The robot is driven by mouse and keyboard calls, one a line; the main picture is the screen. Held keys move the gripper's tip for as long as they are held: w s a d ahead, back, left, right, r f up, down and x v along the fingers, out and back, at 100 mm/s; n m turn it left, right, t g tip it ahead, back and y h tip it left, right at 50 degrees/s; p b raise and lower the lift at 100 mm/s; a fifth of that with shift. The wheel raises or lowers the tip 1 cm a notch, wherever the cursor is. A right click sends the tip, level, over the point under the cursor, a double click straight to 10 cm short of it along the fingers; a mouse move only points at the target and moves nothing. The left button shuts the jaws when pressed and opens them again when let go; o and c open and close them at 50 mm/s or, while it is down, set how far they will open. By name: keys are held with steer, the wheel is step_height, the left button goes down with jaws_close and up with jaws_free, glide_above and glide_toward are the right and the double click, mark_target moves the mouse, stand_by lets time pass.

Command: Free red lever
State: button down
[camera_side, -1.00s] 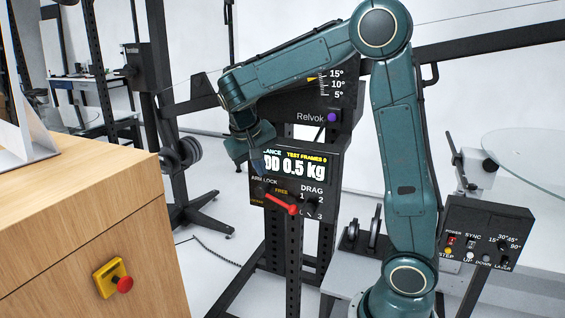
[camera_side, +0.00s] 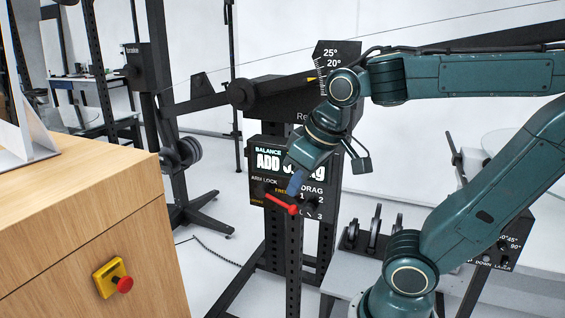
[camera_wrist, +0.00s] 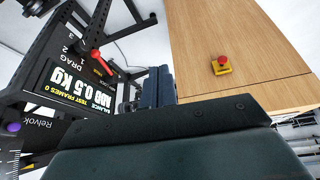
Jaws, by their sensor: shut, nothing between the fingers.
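The red lever (camera_side: 282,205) is on the lower left of a black panel, by the ARM LOCK and FREE labels. It slants down to the right in the side view. The lever also shows in the wrist view (camera_wrist: 101,60), left of my fingers. My gripper (camera_side: 294,184) is shut and empty, its blue fingertips just above the lever in the side view. In the wrist view my gripper (camera_wrist: 159,86) appears apart from the lever. The side view does not settle the depth between them.
The black panel (camera_side: 257,187) has a BALANCE screen, partly hidden by my gripper, and a DRAG dial. A wooden cabinet (camera_side: 75,215) with a yellow-and-red stop button (camera_side: 112,279) stands at left. A weight rack (camera_side: 376,236) and a second control box lie right, behind my arm.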

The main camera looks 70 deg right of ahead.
steer(key=shift+n+t+y, duration=0.4)
steer(key=shift+n+y, duration=0.2)
steer(key=shift+n, duration=0.2)
steer(key=s+a, duration=0.1)
steer(key=s, duration=0.1)
steer(key=s+a+f, duration=0.1)
steer(key=a, duration=0.1)
steer(key=shift+s, duration=0.4)
steer(key=shift+d, duration=0.1)
steer(key=w+d+f+n+g+h, duration=0.3)
steer(key=w+d+f+g+h, duration=0.2)
steer(key=w+d+f, duration=0.55)
steer(key=w+d+f+n+h, duration=0.2)
steer(key=d+f+n+h, duration=0.1)
steer(key=f+n+h, duration=0.2)
steer(key=w+d+f+n+h, duration=0.2)
steer(key=d+f+n+h, duration=0.2)
steer(key=f, duration=0.9)
steer(key=shift+w+d+n+h, duration=0.3)
steer(key=shift+n+h, duration=0.7)
steer(key=shift+n, duration=1.4)
steer(key=shift+d, duration=0.15)
